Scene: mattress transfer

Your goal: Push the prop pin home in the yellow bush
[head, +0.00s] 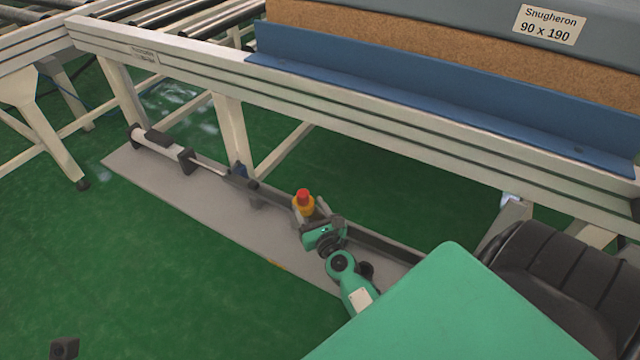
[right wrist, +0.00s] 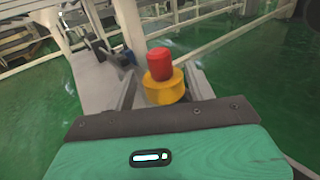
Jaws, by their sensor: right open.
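The prop pin shows as a red head (head: 303,195) standing up out of the yellow bush (head: 303,208) on the grey floor rail. In the right wrist view the red pin head (right wrist: 160,63) stands above the yellow bush (right wrist: 164,88); how deep its shank sits is hidden. My right gripper (head: 311,213) is open, with its fingers on either side of the bush. In the right wrist view the right gripper's fingers (right wrist: 163,92) flank the bush, and I cannot tell whether they touch it. A small dark part at the head view's bottom left may be my left gripper (head: 64,348).
A conveyor frame (head: 330,110) with a blue side guard (head: 440,95) and a mattress labelled 90 x 190 stands above the rail. A grey cylinder with a rod (head: 160,146) lies on the grey floor plate (head: 215,215) to the left. Green floor in front is clear.

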